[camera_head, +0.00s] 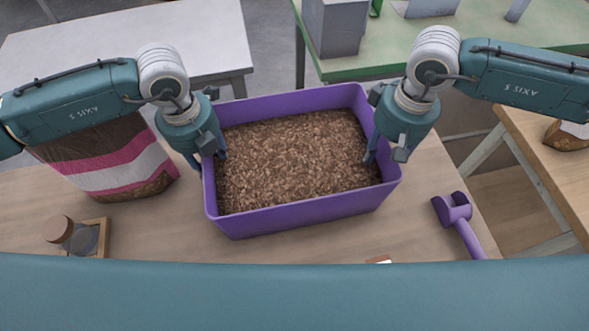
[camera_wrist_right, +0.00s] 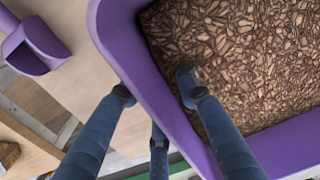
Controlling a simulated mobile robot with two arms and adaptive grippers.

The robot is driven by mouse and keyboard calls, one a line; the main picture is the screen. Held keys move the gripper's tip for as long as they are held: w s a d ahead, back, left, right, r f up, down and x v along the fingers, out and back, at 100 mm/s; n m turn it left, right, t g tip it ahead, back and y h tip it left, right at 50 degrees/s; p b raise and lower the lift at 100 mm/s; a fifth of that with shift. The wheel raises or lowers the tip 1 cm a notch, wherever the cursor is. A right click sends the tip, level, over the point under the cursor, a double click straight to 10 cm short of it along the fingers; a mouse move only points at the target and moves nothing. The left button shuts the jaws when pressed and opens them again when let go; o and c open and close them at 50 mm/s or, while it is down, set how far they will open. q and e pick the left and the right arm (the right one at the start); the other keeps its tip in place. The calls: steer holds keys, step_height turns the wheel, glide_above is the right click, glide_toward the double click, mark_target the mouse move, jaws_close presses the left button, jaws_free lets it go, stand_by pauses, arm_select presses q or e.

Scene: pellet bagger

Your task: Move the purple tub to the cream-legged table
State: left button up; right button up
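The purple tub (camera_head: 300,212), full of brown pellets (camera_head: 290,160), stands on the wooden table in front of me. It also fills much of the right wrist view (camera_wrist_right: 150,70). My left gripper (camera_head: 207,155) straddles its left wall, and whether its fingers press the wall is hidden. My right gripper (camera_head: 384,152) straddles the right wall. In the right wrist view it (camera_wrist_right: 155,88) has one finger inside over the pellets and two outside, with a gap at the inner finger. The cream-legged table (camera_head: 555,165) is at the right edge, a cream leg (camera_head: 483,152) showing.
A pellet bag (camera_head: 110,165) stands left of the tub. A purple scoop (camera_head: 460,222) lies to its right. A small wooden stand (camera_head: 88,240) is at front left. A white-topped table (camera_head: 130,40) and a green table (camera_head: 385,50) stand behind. A bag (camera_head: 570,132) sits on the cream-legged table.

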mark_target(382, 153)
arm_select(q)
steer(key=shift+c, duration=0.3)
arm_select(e)
steer(key=shift+c, duration=0.3)
arm_select(q)
jaws_close()
arm_select(e)
jaws_close()
arm_select(q)
steer(key=shift+w+r, duration=0.1)
steer(key=shift+r, duration=0.15)
arm_select(e)
steer(key=shift+w+r, duration=0.1)
steer(key=shift+r, duration=0.1)
